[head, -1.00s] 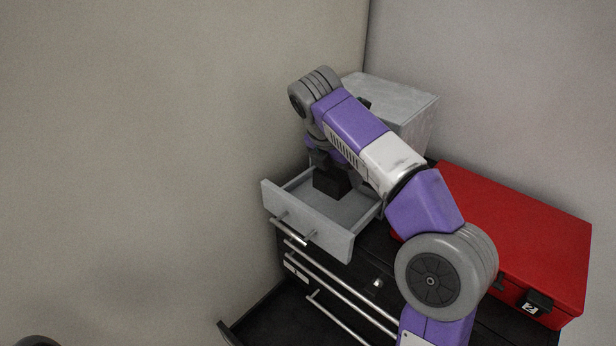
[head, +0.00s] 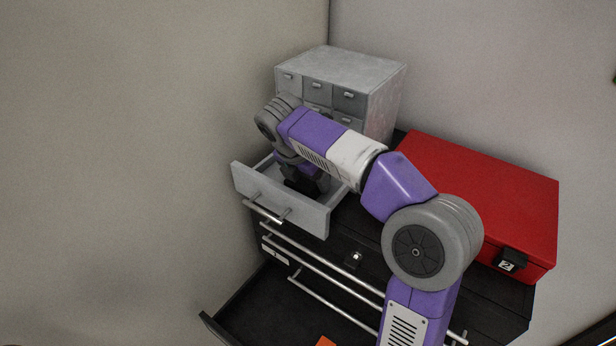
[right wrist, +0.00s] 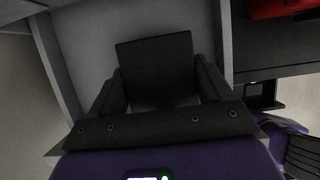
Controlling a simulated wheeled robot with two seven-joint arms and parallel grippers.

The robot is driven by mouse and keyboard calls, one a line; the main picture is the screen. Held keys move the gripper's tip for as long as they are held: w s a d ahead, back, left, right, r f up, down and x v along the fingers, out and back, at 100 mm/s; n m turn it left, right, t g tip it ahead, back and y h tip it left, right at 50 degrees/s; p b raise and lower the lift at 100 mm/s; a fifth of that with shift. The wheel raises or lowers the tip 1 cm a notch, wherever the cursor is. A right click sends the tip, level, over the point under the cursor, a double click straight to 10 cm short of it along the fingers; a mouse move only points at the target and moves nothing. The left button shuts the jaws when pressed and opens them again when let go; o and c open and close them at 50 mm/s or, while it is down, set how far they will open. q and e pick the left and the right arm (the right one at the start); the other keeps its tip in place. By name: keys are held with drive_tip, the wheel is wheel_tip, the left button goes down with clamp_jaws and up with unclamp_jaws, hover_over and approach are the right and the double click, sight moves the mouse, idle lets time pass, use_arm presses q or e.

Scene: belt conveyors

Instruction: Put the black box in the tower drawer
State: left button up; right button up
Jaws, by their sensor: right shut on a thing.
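The black box (right wrist: 155,68) is between the fingers of my right gripper (right wrist: 158,90) in the right wrist view, and the gripper is shut on it. The grey tower drawer (head: 280,206) is pulled out of the grey tower (head: 385,90). In the head view my right gripper (head: 305,187) reaches down inside the open drawer. The box there is dark and mostly hidden by my wrist and the drawer front. Whether the box touches the drawer floor, I cannot tell. My left gripper is not in view.
A red case (head: 480,190) lies to the right on top of the black cabinet (head: 345,225). A black lower drawer (head: 270,310) of the cabinet is open, with an orange thing (head: 325,341) at its edge. Walls stand close at the left and back.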

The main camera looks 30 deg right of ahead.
drive_tip(key=shift+w, duration=0.1)
drive_tip(key=o, duration=1.1)
drive_tip(key=shift+f, duration=0.1)
drive_tip(key=shift+o, duration=0.2)
drive_tip(key=p+v, duration=0.2)
drive_tip(key=v, duration=1)
drive_tip(key=shift+a, duration=0.1)
